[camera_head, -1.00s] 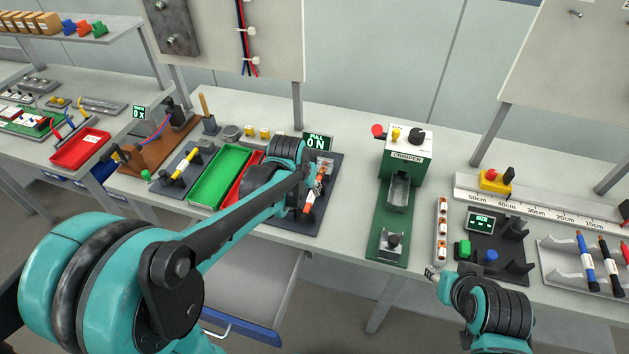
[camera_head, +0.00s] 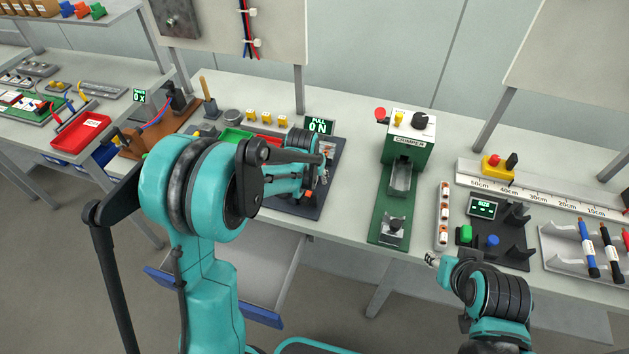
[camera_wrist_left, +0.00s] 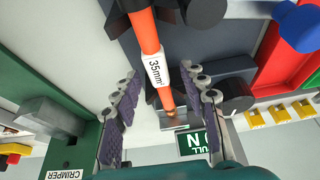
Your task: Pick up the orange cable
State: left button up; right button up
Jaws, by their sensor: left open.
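The orange cable (camera_wrist_left: 150,45) runs lengthwise through the left wrist view, with a white 35mm² label and a copper-coloured end. My left gripper (camera_wrist_left: 162,105) is open, with one padded finger on each side of the cable and gaps between. In the head view, my left gripper (camera_head: 322,172) is over the dark pull-test fixture (camera_head: 332,152), where only a small orange part of the cable (camera_head: 309,194) shows; my arm hides much of it. My right gripper (camera_head: 432,260) is at the table's front edge, apart from the cable; its fingers are too small to read.
The green crimper (camera_head: 408,150) stands right of the fixture. A green tray (camera_head: 236,134) and a red tray are left of it, partly behind my arm. A white strip of connectors (camera_head: 443,215), a size gauge and a cable rack (camera_head: 560,250) lie farther right.

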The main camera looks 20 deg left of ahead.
pick_arm(q)
jog(key=shift+s+r, duration=0.1)
grip_shut()
